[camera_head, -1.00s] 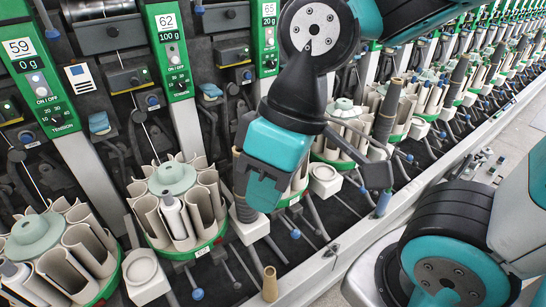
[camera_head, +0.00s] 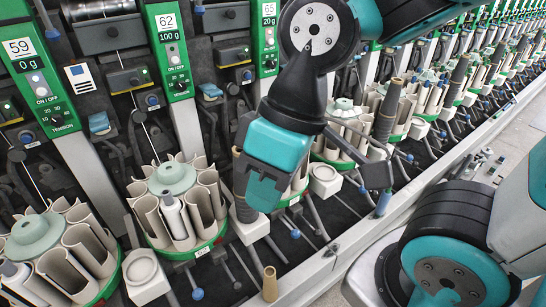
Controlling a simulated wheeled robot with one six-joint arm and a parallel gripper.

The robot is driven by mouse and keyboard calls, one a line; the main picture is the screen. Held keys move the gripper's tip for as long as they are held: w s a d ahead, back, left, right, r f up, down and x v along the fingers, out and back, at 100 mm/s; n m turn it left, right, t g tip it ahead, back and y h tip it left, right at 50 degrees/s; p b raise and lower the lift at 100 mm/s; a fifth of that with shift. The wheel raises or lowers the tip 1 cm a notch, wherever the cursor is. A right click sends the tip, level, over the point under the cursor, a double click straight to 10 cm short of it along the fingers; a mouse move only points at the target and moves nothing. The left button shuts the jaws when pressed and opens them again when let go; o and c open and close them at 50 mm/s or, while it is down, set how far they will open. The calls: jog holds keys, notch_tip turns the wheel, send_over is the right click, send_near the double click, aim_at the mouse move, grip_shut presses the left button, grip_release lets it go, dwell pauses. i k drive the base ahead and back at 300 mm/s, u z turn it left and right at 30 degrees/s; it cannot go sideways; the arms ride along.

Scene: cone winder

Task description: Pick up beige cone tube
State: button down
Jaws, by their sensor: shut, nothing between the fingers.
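A small beige cone tube (camera_head: 269,284) stands upright at the bottom middle, at the front edge of the machine. Its open top rim faces up. My gripper (camera_head: 259,198) is above and slightly left of this tube in the picture, clearly apart from it, and points down. It is shut and empty. The teal housing of my gripper hides part of the green-rimmed holder and a greyish cone (camera_head: 242,208) behind it.
Round holders with beige slots stand in a row, such as one at centre left (camera_head: 207,240) and one at far left (camera_head: 92,262). White cup-shaped parts (camera_head: 141,270) and blue-tipped levers (camera_head: 197,294) stick out in front. A pale rail (camera_head: 340,245) borders the floor.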

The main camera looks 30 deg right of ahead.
aim_at(271, 291)
jog(key=k, duration=1.2)
jog(key=u, duration=0.75)
jog(key=i, duration=1.05)
jog(key=z, duration=0.2)
